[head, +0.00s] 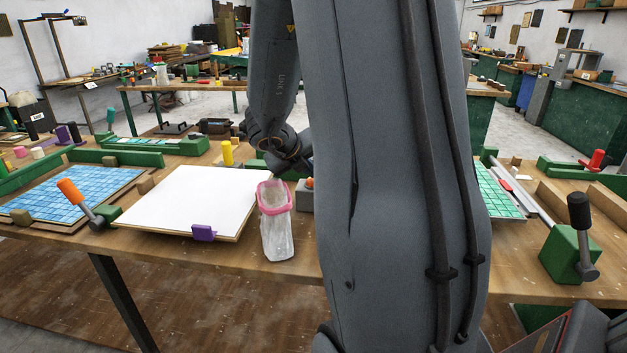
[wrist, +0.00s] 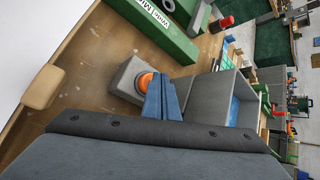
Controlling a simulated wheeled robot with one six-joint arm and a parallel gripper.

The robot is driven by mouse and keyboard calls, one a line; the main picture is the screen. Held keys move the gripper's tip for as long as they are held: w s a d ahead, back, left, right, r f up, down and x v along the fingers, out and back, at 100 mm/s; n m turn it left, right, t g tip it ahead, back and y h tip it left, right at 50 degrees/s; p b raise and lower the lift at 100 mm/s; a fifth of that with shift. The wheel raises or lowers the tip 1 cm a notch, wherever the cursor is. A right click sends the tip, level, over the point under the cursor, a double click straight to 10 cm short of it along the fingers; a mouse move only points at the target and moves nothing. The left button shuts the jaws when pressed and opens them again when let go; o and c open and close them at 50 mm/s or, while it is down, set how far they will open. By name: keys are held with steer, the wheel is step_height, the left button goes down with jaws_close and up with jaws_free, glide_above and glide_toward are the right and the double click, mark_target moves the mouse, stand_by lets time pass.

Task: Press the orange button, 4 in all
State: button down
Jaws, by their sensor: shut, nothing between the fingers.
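The orange button (wrist: 146,80) sits on a small grey box (wrist: 125,78) on the wooden bench. In the wrist view the blue fingers of my gripper (wrist: 158,84) are closed together, with nothing between them. Their tips are right beside the button and cover part of it. I cannot tell whether they touch it or whether it is pressed down. In the head view only a sliver of the button (head: 309,183) and the box (head: 305,199) shows beside my arm. My gripper's fingers cannot be made out there.
A white board (head: 190,200) with a purple clamp lies left of the box. A grey open bin (wrist: 222,92) stands close beside the button in the wrist view. A green rail (wrist: 150,28) lies beyond.

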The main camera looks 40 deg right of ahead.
mark_target(310, 181)
steer(key=shift+f+b, duration=0.35)
steer(key=shift+f, duration=0.1)
stand_by(0.3)
steer(key=shift+r, duration=0.1)
steer(key=shift+r+p, duration=0.85)
steer(key=shift+p, duration=0.15)
step_height(310, 181, up, 5)
steer(key=p, duration=0.5)
stand_by(2.4)
